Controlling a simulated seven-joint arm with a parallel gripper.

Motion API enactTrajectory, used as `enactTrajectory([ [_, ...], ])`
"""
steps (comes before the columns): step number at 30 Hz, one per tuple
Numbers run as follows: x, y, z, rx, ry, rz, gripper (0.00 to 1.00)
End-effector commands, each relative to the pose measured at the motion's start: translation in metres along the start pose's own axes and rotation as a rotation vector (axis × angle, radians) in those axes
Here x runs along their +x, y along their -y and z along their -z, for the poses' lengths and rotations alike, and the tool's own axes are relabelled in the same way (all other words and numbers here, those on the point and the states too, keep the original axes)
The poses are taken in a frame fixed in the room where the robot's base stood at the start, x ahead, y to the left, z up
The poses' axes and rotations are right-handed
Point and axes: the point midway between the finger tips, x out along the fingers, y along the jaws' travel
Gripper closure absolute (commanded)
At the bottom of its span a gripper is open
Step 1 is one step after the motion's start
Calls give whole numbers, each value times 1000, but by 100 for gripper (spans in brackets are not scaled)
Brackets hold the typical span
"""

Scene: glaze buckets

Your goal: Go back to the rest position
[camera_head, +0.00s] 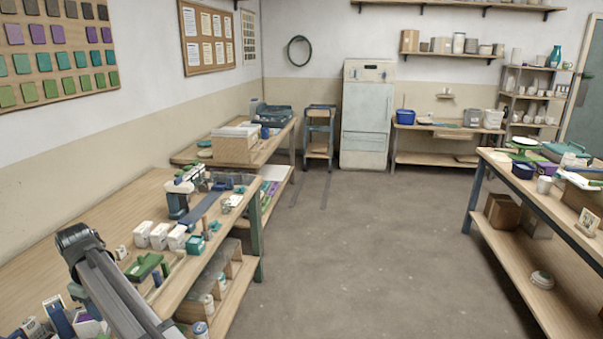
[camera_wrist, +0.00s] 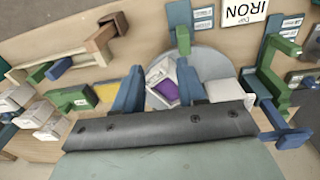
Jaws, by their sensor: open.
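My gripper (camera_wrist: 159,70) shows in the wrist view with its two blue fingers spread apart. A small white container with purple inside (camera_wrist: 167,90) lies in line with the gap between the fingers. The fingers do not appear closed on it; whether either touches it I cannot tell. A round grey disc (camera_wrist: 215,64) is behind the fingers. In the head view my arm reaches over the left workbench (camera_head: 45,262) at the lower left, and the fingers cannot be made out there.
A brown wooden piece (camera_wrist: 103,36) and white boxes (camera_wrist: 38,113) are on the left. In the head view, white boxes (camera_head: 160,235) line the bench; the floor aisle (camera_head: 370,240) is clear.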

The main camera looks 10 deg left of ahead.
Motion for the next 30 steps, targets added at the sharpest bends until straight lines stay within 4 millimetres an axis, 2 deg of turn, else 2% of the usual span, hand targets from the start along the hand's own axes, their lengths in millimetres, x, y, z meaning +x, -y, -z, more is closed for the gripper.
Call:
enactTrajectory([
  [1,-2,-20,-1,18,-15,-24,60],
  [3,-5,-47,-4,41,-38,-62,60],
  [9,-16,-120,-15,98,-95,-169,60],
  [17,65,-144,-83,197,-36,-128,60],
  [20,101,-156,-118,248,-9,-110,60],
  [24,158,-170,-178,336,34,-79,60],
  [30,234,-177,-270,466,95,-31,60],
])
